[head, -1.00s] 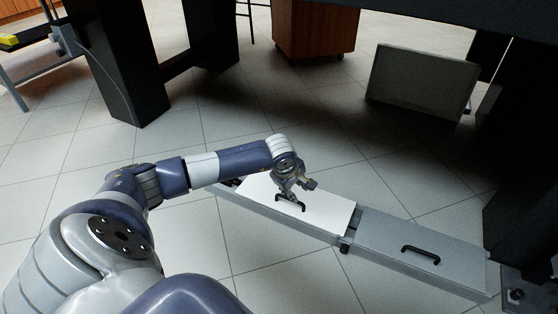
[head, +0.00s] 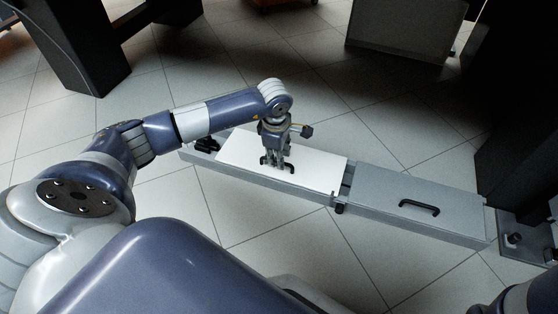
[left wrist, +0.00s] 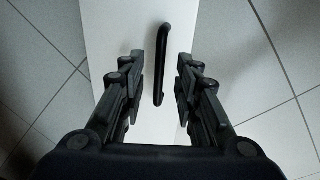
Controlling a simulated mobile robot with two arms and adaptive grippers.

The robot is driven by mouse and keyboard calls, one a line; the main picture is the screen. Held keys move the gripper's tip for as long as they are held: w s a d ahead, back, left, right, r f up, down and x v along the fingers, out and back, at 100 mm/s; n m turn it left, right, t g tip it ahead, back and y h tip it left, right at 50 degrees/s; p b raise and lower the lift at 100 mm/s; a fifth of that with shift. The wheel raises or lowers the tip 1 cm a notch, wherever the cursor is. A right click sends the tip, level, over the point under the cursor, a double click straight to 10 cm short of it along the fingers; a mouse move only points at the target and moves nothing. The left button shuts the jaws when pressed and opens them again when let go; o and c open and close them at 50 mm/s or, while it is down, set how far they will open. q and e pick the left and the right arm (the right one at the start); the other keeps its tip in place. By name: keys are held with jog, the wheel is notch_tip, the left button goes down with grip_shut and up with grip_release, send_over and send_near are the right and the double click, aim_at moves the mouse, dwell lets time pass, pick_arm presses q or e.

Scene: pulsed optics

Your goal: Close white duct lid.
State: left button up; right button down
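The white duct lid (head: 315,166) lies on the left part of the long grey floor duct in the head view. A dark gap shows at the duct's left end and a narrow one between the white lid and the grey lid. The white lid's black handle (left wrist: 160,55) stands between the fingers of my left gripper (left wrist: 160,75) in the left wrist view. The fingers are apart, with space on both sides of the handle. In the head view my left gripper (head: 275,166) points down at the handle. My right gripper is out of view.
A grey lid (head: 385,197) with a black handle (head: 420,207) covers the right part of the duct. A dark post (head: 520,150) with a bolted foot stands at the right end. A grey panel (head: 400,28) stands behind. Tiled floor around the duct is clear.

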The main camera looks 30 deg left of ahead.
pick_arm(q)
jog(key=shift+w+f, duration=0.15)
jog(key=shift+f, duration=0.6)
jog(key=shift+c, duration=0.6)
jog(key=shift+r, duration=0.1)
grip_shut()
jog(key=shift+f, duration=0.2)
jog(key=shift+o, duration=0.6)
grip_release()
jog(key=shift+r, duration=0.1)
notch_tip(320, 180, up, 12)
jog(key=s, duration=0.1)
jog(key=shift+s+d+f, duration=0.15)
jog(key=shift+s+f, duration=0.05)
jog(key=shift+s, duration=0.2)
